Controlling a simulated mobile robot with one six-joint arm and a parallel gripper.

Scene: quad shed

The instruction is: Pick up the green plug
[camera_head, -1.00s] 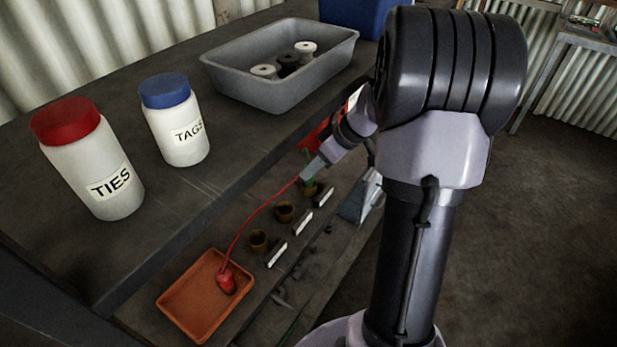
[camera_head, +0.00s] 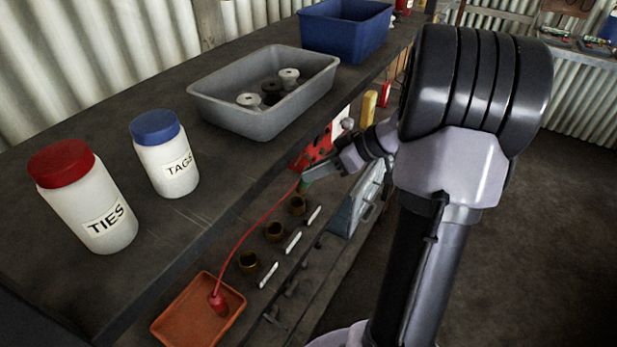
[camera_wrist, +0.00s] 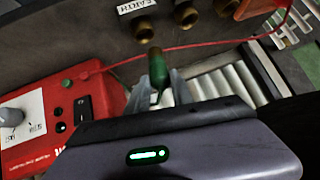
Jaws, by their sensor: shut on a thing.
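My gripper (camera_wrist: 163,97) is shut on the green plug (camera_wrist: 157,72), which lies between its fingers with its free end toward the brass sockets. The plug also shows as a small green patch (camera_head: 304,186) at my gripper (camera_head: 312,176) in the head view, just above the farthest brass socket (camera_head: 298,205). In the wrist view the plug's end is close to the brass socket by the EARTH label (camera_wrist: 145,30). I cannot tell whether they touch. The plug's far end is hidden between the fingers.
A red box with a dial (camera_wrist: 62,110) stands left of my gripper. A red lead (camera_head: 243,238) runs to a red plug (camera_head: 217,301) in an orange tray (camera_head: 168,327). The dark bench (camera_head: 180,235) above carries TIES and TAGS jars, a grey tub (camera_head: 225,115) and a blue bin (camera_head: 345,38).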

